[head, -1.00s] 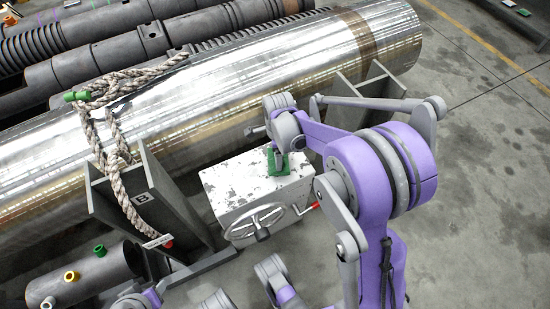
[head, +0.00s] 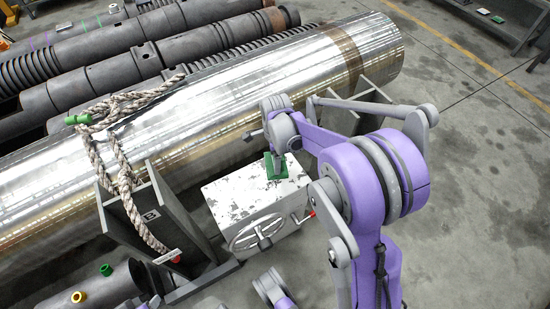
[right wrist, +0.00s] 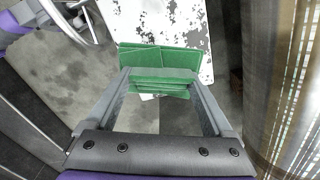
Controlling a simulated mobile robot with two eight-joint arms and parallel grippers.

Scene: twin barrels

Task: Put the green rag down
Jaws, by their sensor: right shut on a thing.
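The green rag (head: 275,167) is in my right gripper (head: 277,162), over the far part of the top of a white box (head: 235,190) with chipped paint. In the right wrist view the folded rag (right wrist: 150,60) sits between the two fingertips of my right gripper (right wrist: 160,76), which are shut on it. The white box top (right wrist: 165,22) lies beyond and partly behind the rag. I cannot tell whether the rag touches the box. Some purple and grey links of mine show at the bottom of the head view, but no left fingers are visible.
The box has a handwheel (head: 257,232) and a red-tipped crank (head: 312,213) on its front. A long shiny barrel (head: 230,105) lies behind it on grey stands (head: 150,220). A thick rope (head: 125,180) hangs over the barrel. Bare floor (head: 480,190) is at the right.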

